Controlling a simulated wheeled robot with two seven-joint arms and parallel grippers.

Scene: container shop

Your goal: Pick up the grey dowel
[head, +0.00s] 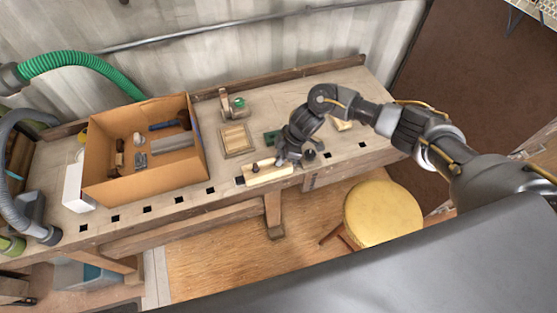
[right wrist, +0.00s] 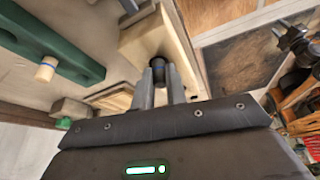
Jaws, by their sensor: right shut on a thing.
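The grey dowel (right wrist: 158,70) is a short dark cylinder between the two fingertips of my right gripper (right wrist: 160,85) in the right wrist view. The fingers are shut on it. It stands upright over a pale wooden block (right wrist: 178,48); whether its lower end sits in a hole is hidden. In the head view my right gripper (head: 279,161) is low at the pale block (head: 268,175) near the bench's front edge, and the dowel cannot be made out clearly. My left gripper is not in view.
A wooden tray (head: 236,140) and a cardboard box (head: 140,195) of parts stand left on the workbench (head: 222,182). A yellow stool (head: 384,214) is in front.

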